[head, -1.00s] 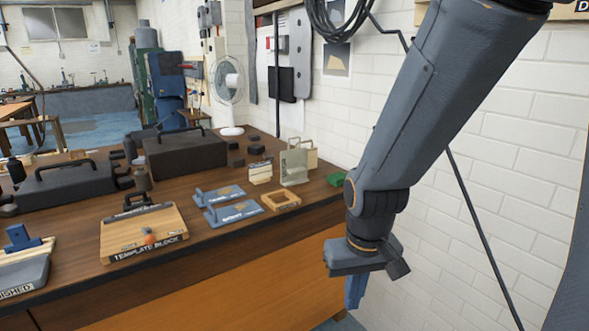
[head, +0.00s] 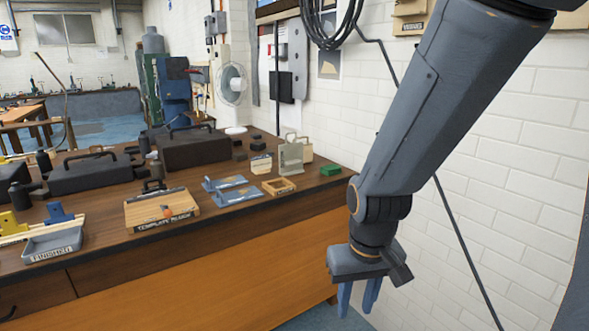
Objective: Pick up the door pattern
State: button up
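My gripper (head: 358,297) hangs at the lower right, in front of the white wall and past the bench's right end. Its two blue fingers are apart with nothing between them. No thing on the bench is readably labelled as the door pattern. Two blue-grey plates (head: 236,188) with small tan shapes lie near the bench's front edge. A small wooden frame (head: 279,187) lies to their right. Upright pale metal and wooden pieces (head: 290,155) stand behind it. My gripper is apart from all of these.
The wooden bench (head: 215,270) fills the left and middle. A template block (head: 160,212), a grey tray marked finished (head: 52,243), dark cases (head: 194,150) and a green block (head: 330,170) stand on it. The white brick wall (head: 500,170) is at the right.

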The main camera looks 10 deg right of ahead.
aim_at(290, 155)
jog(key=z, duration=0.55)
jog(key=i, duration=1.15)
jog(key=u, duration=0.2)
